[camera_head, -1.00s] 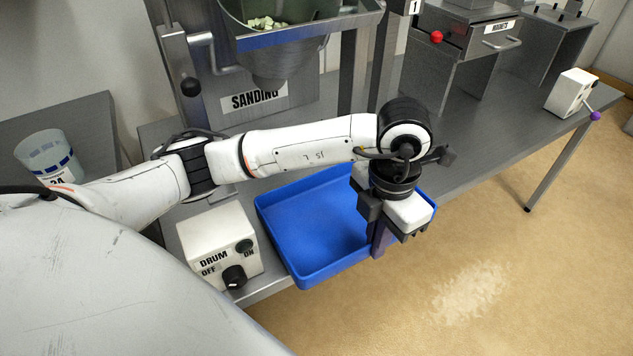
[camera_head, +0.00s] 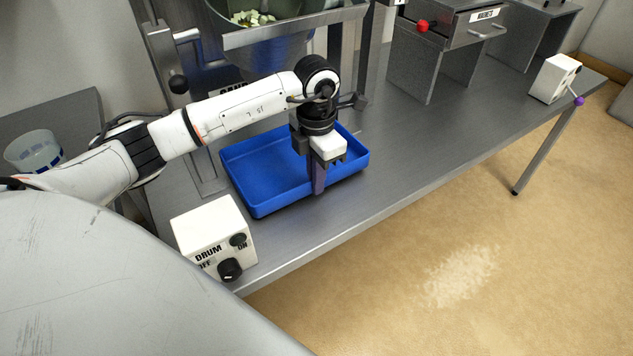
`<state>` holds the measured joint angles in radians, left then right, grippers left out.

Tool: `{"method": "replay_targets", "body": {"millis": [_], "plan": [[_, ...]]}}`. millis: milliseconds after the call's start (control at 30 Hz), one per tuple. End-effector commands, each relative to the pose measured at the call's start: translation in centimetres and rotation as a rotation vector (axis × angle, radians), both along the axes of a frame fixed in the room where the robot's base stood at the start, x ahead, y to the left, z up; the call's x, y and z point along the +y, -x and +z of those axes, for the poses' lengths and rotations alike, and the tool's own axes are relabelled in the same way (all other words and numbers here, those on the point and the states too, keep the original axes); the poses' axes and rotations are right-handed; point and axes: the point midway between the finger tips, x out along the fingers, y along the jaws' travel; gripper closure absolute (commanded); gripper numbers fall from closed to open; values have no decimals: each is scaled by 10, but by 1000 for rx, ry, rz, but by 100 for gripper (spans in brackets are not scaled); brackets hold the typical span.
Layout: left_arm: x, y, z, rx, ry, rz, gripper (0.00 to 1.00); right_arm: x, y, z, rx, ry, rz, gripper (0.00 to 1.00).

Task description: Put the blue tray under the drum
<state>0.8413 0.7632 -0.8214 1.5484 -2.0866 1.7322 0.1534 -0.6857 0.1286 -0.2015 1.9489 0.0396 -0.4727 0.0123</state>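The blue tray (camera_head: 262,178) lies on the steel table, behind its front edge and in front of the steel stand. My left gripper (camera_head: 318,182) points down at the tray's front wall, right of its middle, and appears shut on that wall; the inner finger is mostly hidden. The steel drum (camera_head: 285,50), holding pale green pieces, stands above and behind the tray, cut off by the top of the picture. My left arm hides part of its lower end and the sign below it. My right gripper is not in view.
A white DRUM switch box (camera_head: 213,238) stands left of the tray near the table's front edge. A clear cup (camera_head: 35,152) is at the far left. A drawer unit (camera_head: 445,50) and a small white box with a purple-tipped lever (camera_head: 553,80) stand right. The table (camera_head: 425,135) right of the tray is bare.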

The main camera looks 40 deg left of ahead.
Motion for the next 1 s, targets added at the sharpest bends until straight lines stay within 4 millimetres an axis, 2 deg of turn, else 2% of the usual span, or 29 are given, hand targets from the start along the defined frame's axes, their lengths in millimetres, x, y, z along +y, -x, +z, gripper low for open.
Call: {"method": "replay_targets", "body": {"millis": [100, 433, 500, 567, 833, 1000], "plan": [[0, 0, -13, -1, -1, 1, 100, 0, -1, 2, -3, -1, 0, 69], [0, -1, -17, -4, -1, 1, 100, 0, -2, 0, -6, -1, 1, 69], [0, 0, -16, -1, -1, 0, 85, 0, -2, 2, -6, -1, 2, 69], [0, 0, -16, -1, -1, 1, 78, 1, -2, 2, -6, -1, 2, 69], [0, 0, -15, -1, -1, 1, 78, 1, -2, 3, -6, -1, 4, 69], [0, -1, 1, -5, 0, 1, 78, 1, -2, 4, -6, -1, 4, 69]]}}
